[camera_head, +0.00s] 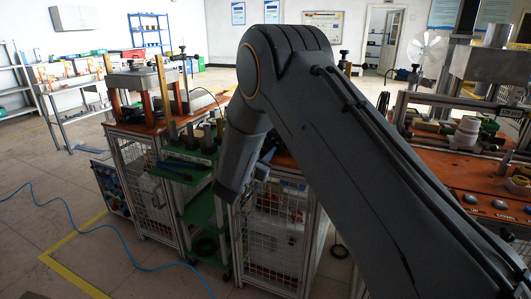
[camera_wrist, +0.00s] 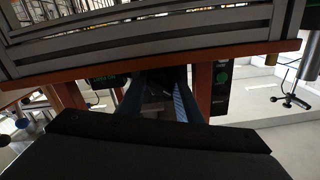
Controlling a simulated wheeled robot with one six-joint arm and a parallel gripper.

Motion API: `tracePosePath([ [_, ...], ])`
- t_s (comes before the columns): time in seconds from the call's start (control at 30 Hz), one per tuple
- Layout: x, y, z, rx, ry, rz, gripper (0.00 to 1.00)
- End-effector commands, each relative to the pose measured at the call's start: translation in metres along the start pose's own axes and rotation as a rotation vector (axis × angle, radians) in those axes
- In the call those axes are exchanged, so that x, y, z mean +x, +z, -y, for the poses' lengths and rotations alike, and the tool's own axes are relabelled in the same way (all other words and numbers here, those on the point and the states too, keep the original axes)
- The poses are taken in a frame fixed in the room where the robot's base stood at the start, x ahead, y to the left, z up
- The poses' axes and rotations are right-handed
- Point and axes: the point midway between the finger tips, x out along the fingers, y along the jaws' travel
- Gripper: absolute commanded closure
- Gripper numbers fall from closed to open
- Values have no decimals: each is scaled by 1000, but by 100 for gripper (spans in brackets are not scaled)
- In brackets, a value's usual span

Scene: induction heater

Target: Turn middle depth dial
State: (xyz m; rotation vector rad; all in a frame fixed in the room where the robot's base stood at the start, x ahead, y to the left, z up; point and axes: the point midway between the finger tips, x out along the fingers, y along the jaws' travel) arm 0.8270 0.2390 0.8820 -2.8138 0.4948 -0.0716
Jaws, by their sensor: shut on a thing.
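In the wrist view, the two dark blue fingers of my gripper (camera_wrist: 161,98) reach toward the machine front, at the edge of an orange board (camera_wrist: 240,69). They are shut on a dark part (camera_wrist: 158,84) between them. It is in deep shadow, so I cannot make out its shape or confirm that it is the middle depth dial. No dial face or marking is readable. In the head view my own arm covers the middle of the scene and my gripper is hidden.
A black box with a green button (camera_wrist: 223,76) is close beside the fingers. Grey frame rails (camera_wrist: 150,35) run across above. In the head view, a green shelf cart (camera_head: 193,187) and caged machine stands (camera_head: 147,190) crowd the arm. A blue hose (camera_head: 95,236) lies on open floor at left.

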Motion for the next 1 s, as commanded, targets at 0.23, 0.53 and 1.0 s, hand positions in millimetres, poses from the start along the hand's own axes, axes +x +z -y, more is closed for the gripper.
tracePosePath([
  [0.23,0,0,0,129,1,0,91],
  [0.53,0,0,0,132,1,0,65],
  [1.0,-7,0,1,130,-1,0,51],
])
